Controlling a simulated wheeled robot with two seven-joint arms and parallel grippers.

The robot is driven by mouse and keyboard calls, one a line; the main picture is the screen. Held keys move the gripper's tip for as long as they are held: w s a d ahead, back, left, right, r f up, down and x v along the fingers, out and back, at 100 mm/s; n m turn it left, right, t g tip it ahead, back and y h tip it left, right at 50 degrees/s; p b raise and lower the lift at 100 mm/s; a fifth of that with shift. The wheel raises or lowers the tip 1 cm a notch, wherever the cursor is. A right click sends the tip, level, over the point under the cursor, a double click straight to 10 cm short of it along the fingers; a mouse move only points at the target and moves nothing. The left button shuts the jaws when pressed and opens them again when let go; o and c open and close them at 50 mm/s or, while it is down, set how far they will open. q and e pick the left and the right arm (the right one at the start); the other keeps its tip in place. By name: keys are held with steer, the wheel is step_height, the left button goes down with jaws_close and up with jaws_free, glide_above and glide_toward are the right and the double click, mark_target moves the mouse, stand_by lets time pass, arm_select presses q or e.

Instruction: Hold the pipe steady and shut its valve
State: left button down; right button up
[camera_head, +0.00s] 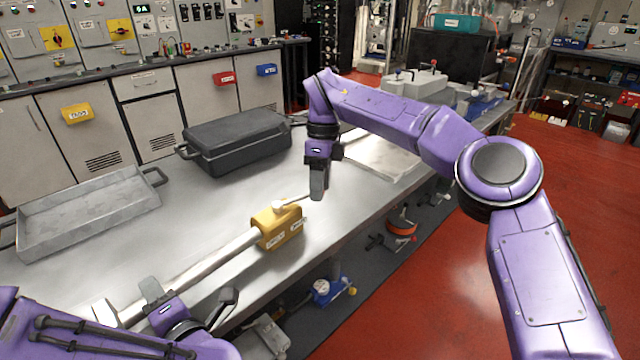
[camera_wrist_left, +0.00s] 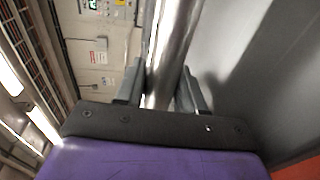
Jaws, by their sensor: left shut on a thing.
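A pale metal pipe (camera_head: 208,268) runs diagonally across the front of the bench. At its far end is a yellow valve body (camera_head: 279,228) with a pale hub and a thin lever (camera_head: 302,199) on top, pointing right along the bench. My left gripper (camera_head: 188,293) is shut on the pipe near its lower left end. In the left wrist view the pipe (camera_wrist_left: 175,45) passes between the two fingers (camera_wrist_left: 160,88). My right gripper (camera_head: 317,190) points down beside the lever's outer end; its fingers overlap, so their opening and any contact are hidden.
A grey metal bench (camera_head: 205,203) carries an empty tray (camera_head: 88,214) at left and a dark closed case (camera_head: 238,142) behind the pipe. A pale flat plate (camera_head: 380,160) lies behind my right arm. The bench's front edge is close to the pipe.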

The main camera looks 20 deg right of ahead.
arm_select(q)
steer(key=shift+s+f, duration=0.15)
steer(key=shift+f, duration=0.3)
arm_select(e)
steer(key=shift+o, duration=0.3)
steer(key=shift+f, duration=0.1)
step_height(320, 180, up, 8)
steer(key=shift+w+d+f, duration=0.15)
steer(key=shift+w+d, duration=0.2)
steer(key=shift+d, duration=0.05)
arm_select(q)
steer(key=c, duration=0.7)
jaws_free()
steer(key=shift+c, duration=0.2)
steer(key=shift+o, duration=0.7)
steer(key=shift+a, duration=0.1)
steer(key=shift+r, duration=0.1)
steer(key=shift+w, duration=0.2)
arm_select(e)
steer(key=shift+w, duration=0.1)
arm_select(q)
steer(key=shift+r, duration=0.1)
